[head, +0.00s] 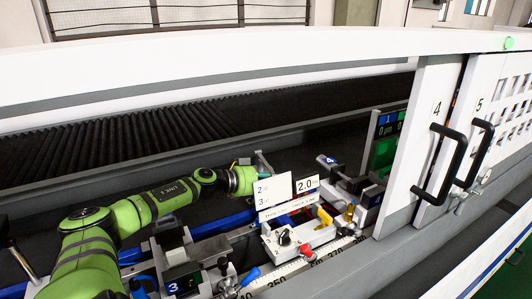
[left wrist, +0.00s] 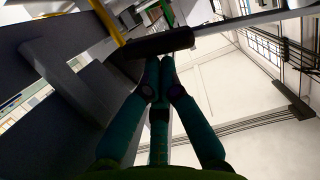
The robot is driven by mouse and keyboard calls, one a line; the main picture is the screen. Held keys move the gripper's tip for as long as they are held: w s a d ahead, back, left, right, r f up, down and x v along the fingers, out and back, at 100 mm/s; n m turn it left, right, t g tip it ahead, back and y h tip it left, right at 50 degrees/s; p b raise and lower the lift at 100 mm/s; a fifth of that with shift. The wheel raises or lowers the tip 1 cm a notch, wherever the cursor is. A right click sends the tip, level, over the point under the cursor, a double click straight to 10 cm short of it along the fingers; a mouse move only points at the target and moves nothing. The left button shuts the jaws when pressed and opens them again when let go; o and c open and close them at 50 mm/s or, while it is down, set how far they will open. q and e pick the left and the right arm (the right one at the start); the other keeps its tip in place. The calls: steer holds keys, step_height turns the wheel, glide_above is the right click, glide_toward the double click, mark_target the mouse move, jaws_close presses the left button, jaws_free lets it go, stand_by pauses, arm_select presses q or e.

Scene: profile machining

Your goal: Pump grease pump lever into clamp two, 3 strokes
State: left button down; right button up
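My left arm comes in from the left in the head view, and its gripper (head: 243,178) is behind the white cards at the middle. In the left wrist view the teal fingers of my left gripper (left wrist: 160,66) come together at the tips, right at a dark round bar (left wrist: 150,44), likely the pump lever's handle. The tips look shut against the bar's edge, not clearly around it. In the head view a grey upright part (head: 263,160) stands just beside the gripper. My right gripper is not in view.
White cards (head: 274,191) hide part of the area before my gripper. A white fixture (head: 300,236) with a black knob and yellow lever stands on the scaled rail (head: 335,247). White doors (head: 425,135) with black handles close off the right. Dark bellows (head: 150,135) lie behind.

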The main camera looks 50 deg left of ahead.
arm_select(q)
steer(key=shift+s+f, duration=0.1)
steer(key=shift+f, duration=0.05)
steer(key=v, duration=1.2)
stand_by(0.4)
stand_by(0.6)
